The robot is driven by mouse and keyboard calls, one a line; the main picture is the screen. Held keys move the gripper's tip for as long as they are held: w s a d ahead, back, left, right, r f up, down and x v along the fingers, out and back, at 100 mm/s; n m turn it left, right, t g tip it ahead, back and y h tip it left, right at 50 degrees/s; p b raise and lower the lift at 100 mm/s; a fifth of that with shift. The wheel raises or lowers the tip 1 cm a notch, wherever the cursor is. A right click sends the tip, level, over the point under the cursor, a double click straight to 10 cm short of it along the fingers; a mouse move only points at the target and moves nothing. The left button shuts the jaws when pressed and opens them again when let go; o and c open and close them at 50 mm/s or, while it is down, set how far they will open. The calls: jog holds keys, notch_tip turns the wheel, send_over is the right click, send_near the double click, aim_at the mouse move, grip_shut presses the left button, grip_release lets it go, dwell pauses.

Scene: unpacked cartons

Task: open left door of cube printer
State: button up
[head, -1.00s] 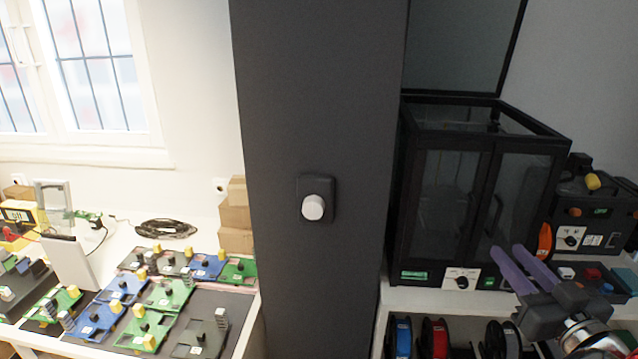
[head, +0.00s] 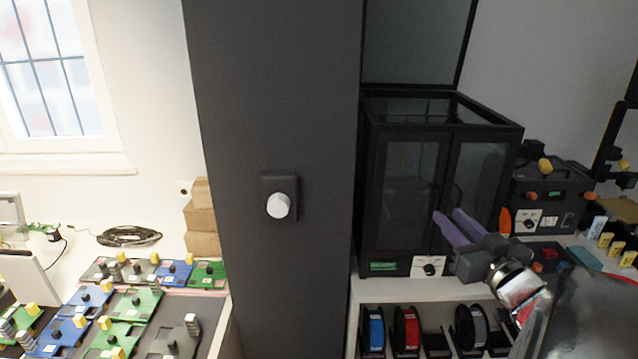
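The cube printer (head: 374,190) is a black box with glass panels on a white shelf at the right of the head view. Its top lid (head: 415,45) stands raised. Its left door (head: 408,195) and right door (head: 478,180) look shut. My gripper (head: 450,222) has two purple fingers that point up and left, in front of the doors near where they meet. A gap shows between the fingers and nothing is seen in it. I cannot tell whether a finger touches a door. The fingers hide the lower middle of the doors and any handle there.
A dark column (head: 275,110) with a white knob (head: 278,205) stands just left of the printer. Several filament spools (head: 407,330) sit below the shelf. A black control box (head: 548,200) stands right of the printer. Circuit boards cover the left table.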

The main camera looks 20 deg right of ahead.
aim_at(435, 202)
jog(key=shift+w+d, duration=0.15)
jog(key=shift+w, duration=0.85)
jog(key=shift+w+d, duration=0.2)
jog(key=shift+w, duration=0.85)
jog(key=shift+w+d, duration=0.15)
jog(key=shift+w, duration=0.85)
jog(key=shift+c, duration=0.6)
grip_shut()
